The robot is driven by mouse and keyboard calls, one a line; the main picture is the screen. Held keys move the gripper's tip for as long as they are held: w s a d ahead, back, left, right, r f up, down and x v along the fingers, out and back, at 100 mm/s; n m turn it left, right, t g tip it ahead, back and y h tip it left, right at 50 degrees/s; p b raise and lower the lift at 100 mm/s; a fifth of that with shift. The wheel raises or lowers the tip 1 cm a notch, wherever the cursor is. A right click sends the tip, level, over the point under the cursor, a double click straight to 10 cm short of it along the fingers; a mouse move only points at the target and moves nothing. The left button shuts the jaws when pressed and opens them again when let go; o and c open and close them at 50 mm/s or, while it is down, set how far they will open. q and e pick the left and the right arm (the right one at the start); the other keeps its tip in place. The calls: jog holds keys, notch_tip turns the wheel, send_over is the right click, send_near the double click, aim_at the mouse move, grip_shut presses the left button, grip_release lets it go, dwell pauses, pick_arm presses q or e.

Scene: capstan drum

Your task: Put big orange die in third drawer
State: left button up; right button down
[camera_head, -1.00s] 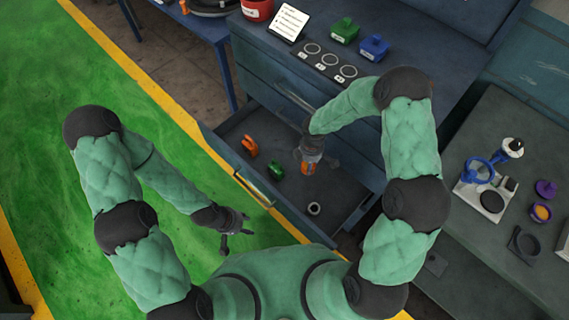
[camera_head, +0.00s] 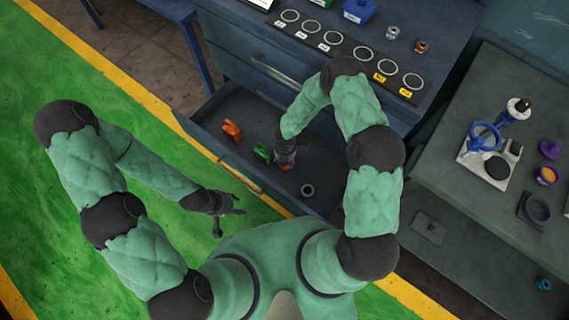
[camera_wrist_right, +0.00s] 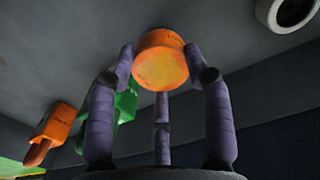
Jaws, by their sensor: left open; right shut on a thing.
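My right gripper (camera_wrist_right: 162,75) is shut on the orange die (camera_wrist_right: 162,62), a short round piece held between its fingertips. In the head view the right gripper (camera_head: 285,160) is inside the open drawer (camera_head: 327,155), and the die is mostly hidden by it. I cannot tell whether the die touches the drawer floor. A green piece (camera_head: 263,153) lies close on its left and also shows behind the fingers in the wrist view (camera_wrist_right: 126,103). My left gripper (camera_head: 230,206) is open and empty, outside the drawer, over the green floor.
The drawer also holds an orange piece (camera_head: 232,131) at the left and a grey ring (camera_head: 307,190). The drawer's front handle (camera_head: 240,178) faces my body. A row of labelled ring holders (camera_head: 347,52) is on the cabinet top. A grey bench (camera_head: 440,180) stands at the right.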

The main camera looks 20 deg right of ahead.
jog(key=shift+w+f+b, duration=0.1)
jog(key=shift+f+b, duration=0.6)
jog(key=shift+f, duration=1.05)
jog(key=c, duration=0.5)
grip_release()
jog(key=shift+f, duration=0.15)
jog(key=shift+c, duration=0.2)
jog(key=shift+r, duration=0.55)
notch_tip(320, 180, up, 11)
jog(key=p, duration=0.5)
jog(key=shift+r, duration=0.1)
